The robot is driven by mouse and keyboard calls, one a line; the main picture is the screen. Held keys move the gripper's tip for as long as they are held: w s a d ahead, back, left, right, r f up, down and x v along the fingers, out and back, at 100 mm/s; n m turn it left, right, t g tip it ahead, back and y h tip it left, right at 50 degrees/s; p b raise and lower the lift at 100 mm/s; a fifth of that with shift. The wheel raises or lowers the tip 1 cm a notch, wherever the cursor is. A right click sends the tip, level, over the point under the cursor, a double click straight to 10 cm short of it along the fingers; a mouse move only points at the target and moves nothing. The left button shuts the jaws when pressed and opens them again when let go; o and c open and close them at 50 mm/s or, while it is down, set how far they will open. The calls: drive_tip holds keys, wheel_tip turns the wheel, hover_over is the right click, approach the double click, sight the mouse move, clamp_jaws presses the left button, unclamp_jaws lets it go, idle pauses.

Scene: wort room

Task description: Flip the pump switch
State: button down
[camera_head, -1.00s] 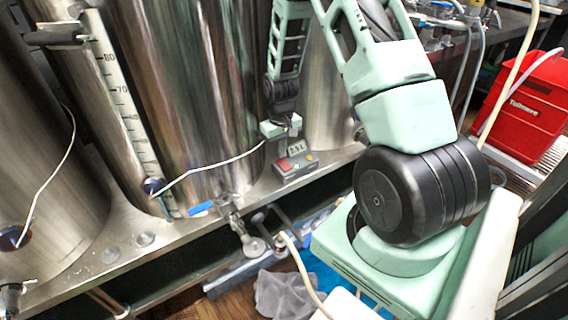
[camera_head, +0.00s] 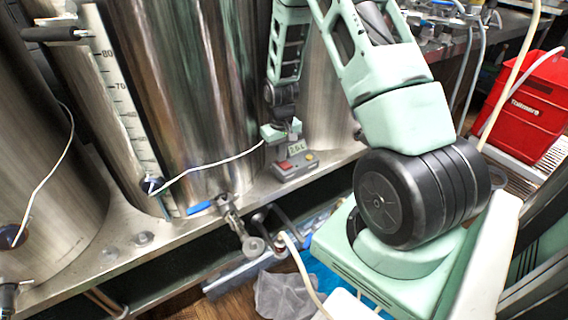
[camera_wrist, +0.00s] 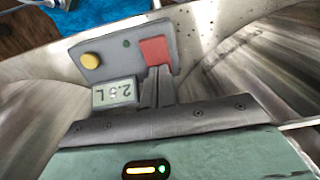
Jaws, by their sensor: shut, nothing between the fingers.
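The grey pump control box (camera_head: 297,168) sits on the metal ledge at the foot of the large steel vessel in the head view. It carries a red switch (camera_wrist: 155,51), a yellow round knob (camera_wrist: 90,60), a small green light (camera_wrist: 126,43) and a display (camera_wrist: 117,93) that reads about 2.5 L, upside down in the wrist view. My gripper (camera_wrist: 158,72) is shut and empty. Its fingertips are right at the near edge of the red switch and overlap it slightly in the picture; I cannot tell whether they touch.
Large steel vessels (camera_head: 180,100) stand close behind and left of the box. A thin white cable (camera_head: 215,165) runs along the vessel near my gripper. A valve with a blue handle (camera_head: 200,208) sticks out to the left. A red crate (camera_head: 525,105) stands far right.

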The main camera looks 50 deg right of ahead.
drive_tip(key=shift+r+p, duration=2.7)
drive_tip(key=shift+r, duration=0.35)
drive_tip(key=shift+f, duration=0.1)
